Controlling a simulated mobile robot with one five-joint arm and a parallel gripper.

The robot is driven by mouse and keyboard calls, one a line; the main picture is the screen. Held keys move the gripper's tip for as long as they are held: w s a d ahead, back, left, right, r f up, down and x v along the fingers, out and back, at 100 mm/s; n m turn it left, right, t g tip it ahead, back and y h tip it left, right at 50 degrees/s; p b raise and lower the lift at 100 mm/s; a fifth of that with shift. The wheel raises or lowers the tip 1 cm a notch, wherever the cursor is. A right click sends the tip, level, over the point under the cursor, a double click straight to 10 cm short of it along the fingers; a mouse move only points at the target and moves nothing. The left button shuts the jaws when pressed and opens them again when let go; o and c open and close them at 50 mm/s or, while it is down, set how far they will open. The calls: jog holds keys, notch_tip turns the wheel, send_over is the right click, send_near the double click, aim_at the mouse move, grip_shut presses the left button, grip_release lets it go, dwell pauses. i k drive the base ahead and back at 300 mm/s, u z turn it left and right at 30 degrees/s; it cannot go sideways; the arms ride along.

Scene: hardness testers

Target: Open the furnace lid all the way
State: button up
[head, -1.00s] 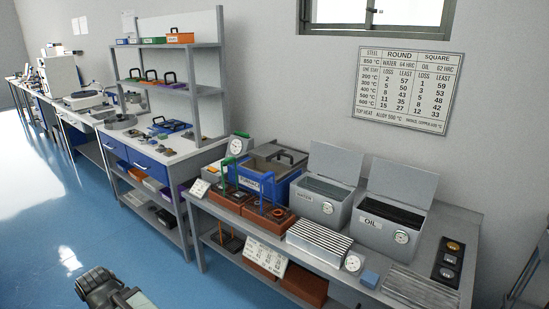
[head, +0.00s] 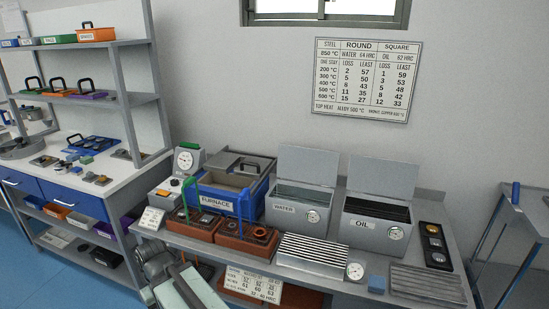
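The furnace (head: 216,204) is a blue box labelled FURNACE, on the grey bench left of the water tank. Its lid (head: 249,160) is a grey panel with a black handle, at the top and back of the box. A tan surface shows at the front part of the top; how far the lid is open is hard to tell. A green upright handle or post stands at the furnace's left front. Parts of my arm show at the bottom left, in front of the bench and apart from the furnace. My gripper's fingers are not visible.
Brown blocks (head: 190,226) stand in front of the furnace. A gauge (head: 187,159) stands left of it. The water tank (head: 302,200) and oil tank (head: 377,222) have raised lids. A ribbed rack (head: 312,254) lies in front. A shelf unit (head: 150,80) rises at left.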

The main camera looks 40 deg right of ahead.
aim_at(250, 167)
jog(key=z, duration=0.25)
jog(key=i, duration=1.25)
jog(key=u, duration=0.55)
